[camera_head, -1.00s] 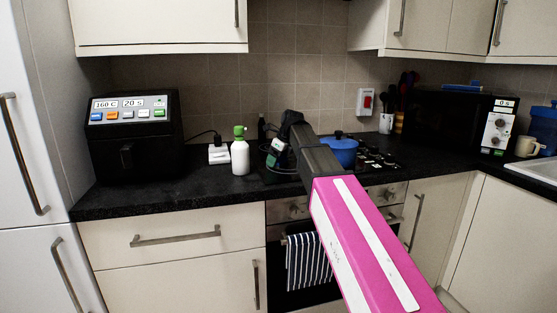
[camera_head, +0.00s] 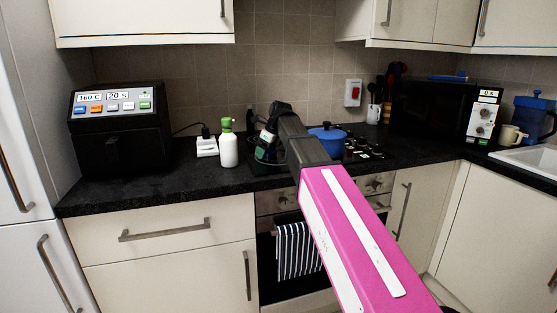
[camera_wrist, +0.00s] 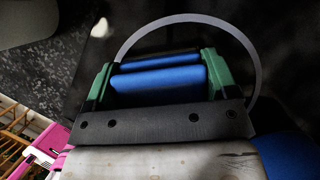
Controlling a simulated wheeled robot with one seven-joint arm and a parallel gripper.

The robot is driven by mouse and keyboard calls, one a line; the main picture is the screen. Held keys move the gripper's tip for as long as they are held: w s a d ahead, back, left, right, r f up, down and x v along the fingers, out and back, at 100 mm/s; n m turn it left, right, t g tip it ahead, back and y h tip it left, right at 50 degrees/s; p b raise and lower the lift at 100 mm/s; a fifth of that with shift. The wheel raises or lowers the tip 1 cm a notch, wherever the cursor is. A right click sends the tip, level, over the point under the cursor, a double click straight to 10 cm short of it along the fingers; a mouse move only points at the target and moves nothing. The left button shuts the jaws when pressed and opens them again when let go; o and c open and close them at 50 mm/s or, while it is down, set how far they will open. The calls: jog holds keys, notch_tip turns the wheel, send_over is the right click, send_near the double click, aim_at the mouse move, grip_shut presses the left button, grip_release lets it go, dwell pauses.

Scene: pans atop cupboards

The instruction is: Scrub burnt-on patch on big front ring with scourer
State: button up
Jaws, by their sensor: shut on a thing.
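In the wrist view my gripper (camera_wrist: 157,85) has its green fingers shut on a blue scourer (camera_wrist: 160,84), which has a dark band along its far edge. A pale grey circular outline, the big front ring (camera_wrist: 178,18), arcs around the fingers on the black hob. The scourer is over the inside of this ring; I cannot tell whether it touches. The burnt-on patch is not visible and may be under the scourer or gripper. In the head view my gripper (camera_head: 266,146) is over the left part of the hob (camera_head: 368,148), largely hidden by my arm.
A blue lidded pot (camera_head: 327,138) stands on the hob, right of my arm. A white bottle with a green cap (camera_head: 228,150) stands close left of my gripper. A striped towel (camera_head: 298,247) hangs on the oven front. Clear worktop (camera_head: 185,185) lies further left.

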jog(key=shift+r, duration=2.5)
